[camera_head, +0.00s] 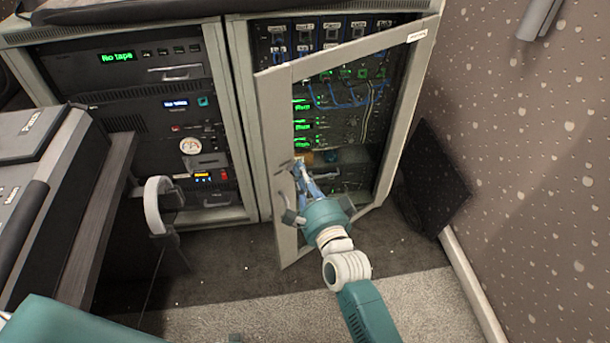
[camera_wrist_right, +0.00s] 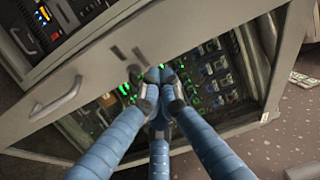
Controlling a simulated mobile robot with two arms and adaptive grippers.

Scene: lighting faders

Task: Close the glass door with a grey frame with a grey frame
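The glass door with a grey frame (camera_head: 272,130) stands ajar on the right-hand equipment rack, its left edge swung out toward me. Its frame also shows in the right wrist view (camera_wrist_right: 190,30). A curved grey handle (camera_wrist_right: 57,100) is on the frame, to the left of the fingers in that view. My right gripper (camera_head: 300,168) is at the left part of the door, above the handle. In the wrist view its blue fingers (camera_wrist_right: 160,78) come together at the tips, with nothing visible between them, in front of the door. I cannot tell whether they touch it. My left gripper is out of view.
A second rack (camera_head: 150,75) with lit displays stands to the left. A chair (camera_head: 160,205) and a desk with a console (camera_head: 40,150) are at the left. A dark panel (camera_head: 432,180) leans by the right wall. Carpet is free in front.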

